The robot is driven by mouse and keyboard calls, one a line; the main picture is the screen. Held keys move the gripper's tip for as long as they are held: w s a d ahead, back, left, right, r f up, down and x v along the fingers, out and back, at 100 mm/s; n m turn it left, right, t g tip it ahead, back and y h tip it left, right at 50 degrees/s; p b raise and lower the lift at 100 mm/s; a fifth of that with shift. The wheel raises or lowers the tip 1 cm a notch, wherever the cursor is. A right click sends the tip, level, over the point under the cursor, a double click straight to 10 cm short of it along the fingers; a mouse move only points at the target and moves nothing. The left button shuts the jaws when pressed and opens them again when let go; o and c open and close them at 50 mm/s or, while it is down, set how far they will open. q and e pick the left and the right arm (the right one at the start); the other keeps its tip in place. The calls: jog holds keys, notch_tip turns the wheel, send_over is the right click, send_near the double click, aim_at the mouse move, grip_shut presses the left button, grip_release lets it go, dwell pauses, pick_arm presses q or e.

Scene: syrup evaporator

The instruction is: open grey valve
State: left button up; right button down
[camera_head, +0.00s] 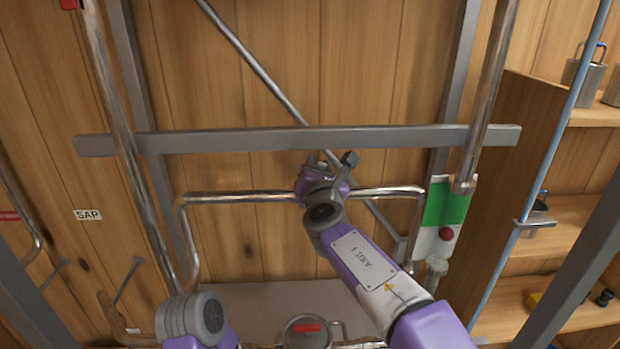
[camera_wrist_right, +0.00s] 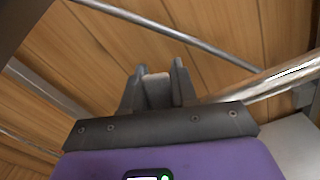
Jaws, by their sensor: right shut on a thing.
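My right gripper (camera_head: 328,168) is at the horizontal steel pipe, just below the grey crossbar, in the head view. In the right wrist view its two dark fingers (camera_wrist_right: 157,82) are close together, with a small grey piece between them. This piece looks like the handle of the grey valve (camera_wrist_right: 157,92). The valve's body is hidden behind my gripper and wrist. My left gripper is not in view; only a left arm joint shows at the bottom left.
A grey crossbar (camera_head: 250,140) runs above the pipe (camera_head: 240,197). Shelves (camera_head: 570,215) are at the far right. A SAP label (camera_head: 88,215) is on the wooden wall at the left.

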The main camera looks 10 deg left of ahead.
jog(key=shift+w+d+f+m+b, duration=0.15)
jog(key=shift+d+f+m+b, duration=0.1)
jog(key=shift+d+m+b, duration=0.35)
jog(key=shift+w+d+f+m+b, duration=0.1)
jog(key=shift+d+f+m+b, duration=0.2)
jog(key=shift+m+b, duration=0.5)
jog(key=c, duration=1)
grip_release()
jog(key=shift+o, duration=0.2)
jog(key=shift+s, duration=0.1)
jog(key=b+v, duration=0.3)
jog(key=v, duration=0.4)
jog(key=shift+s, duration=0.25)
jog(key=shift+d+r, duration=0.15)
